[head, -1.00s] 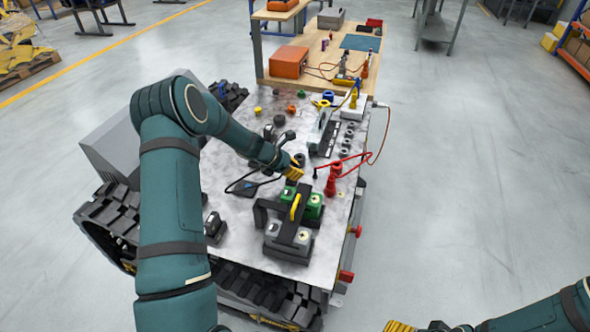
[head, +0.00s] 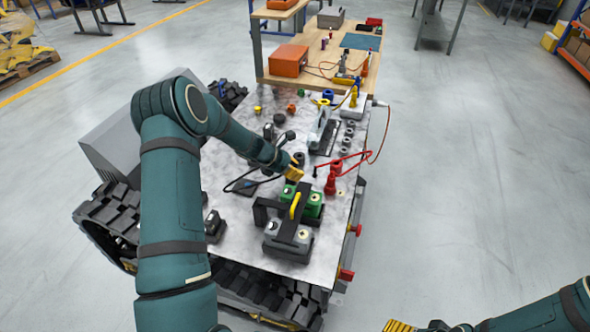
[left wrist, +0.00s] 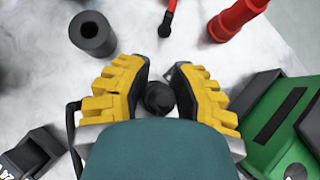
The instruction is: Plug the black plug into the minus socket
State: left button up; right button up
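My left gripper (head: 297,172) is low over the grey-white table top, and its yellow fingers stand apart in the left wrist view (left wrist: 159,85). A dark round-topped piece, seemingly the black plug (left wrist: 159,97), lies between the finger pads; a firm hold does not show. In the head view my gripper hides it. A dark hollow cylinder (left wrist: 92,35), a socket by its shape, stands beyond the left finger; no minus mark is legible. My right gripper (head: 402,326) shows only a yellow part at the bottom edge, mostly cut off.
A green and grey block unit with a black frame (head: 290,230) stands close in front of my left gripper. A red plug (head: 331,183) with a red cable is to its right. A black cable (head: 240,187) loops at left. A white-and-dark fixture (head: 325,130) stands behind.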

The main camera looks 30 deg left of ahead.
pick_arm(q)
jog(key=o, duration=0.3)
jog(key=shift+r, duration=0.1)
